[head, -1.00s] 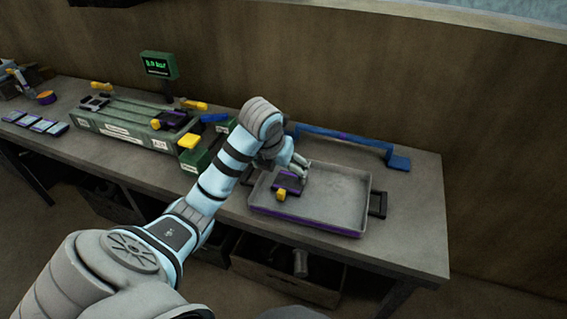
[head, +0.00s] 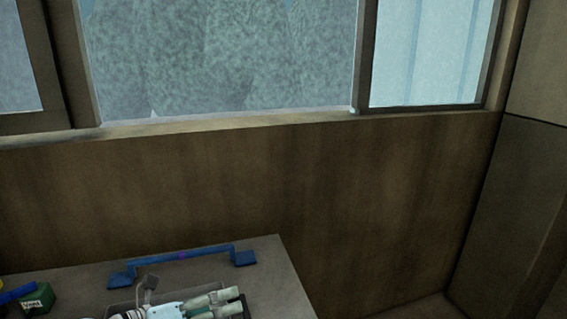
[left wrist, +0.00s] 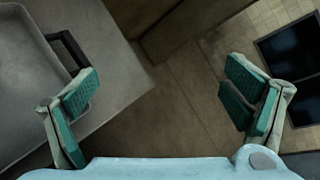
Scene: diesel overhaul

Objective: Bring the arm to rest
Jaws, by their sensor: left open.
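My left gripper (head: 234,299) shows at the bottom of the head view, above the right part of the bench. In the left wrist view its two green-padded fingers (left wrist: 158,90) are spread wide with nothing between them. Below them are the bench corner and the floor. The grey tray (left wrist: 28,75) with its black handle lies to the left of the fingers in that view. In the head view the tray is mostly cut off and hidden by my arm. My right gripper is not in view.
A blue bar with feet (head: 200,250) lies along the back of the bench (head: 272,262). A green box (head: 38,298) is at the bottom left. A wooden wall (head: 300,190) with a window stands behind. The floor right of the bench is clear.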

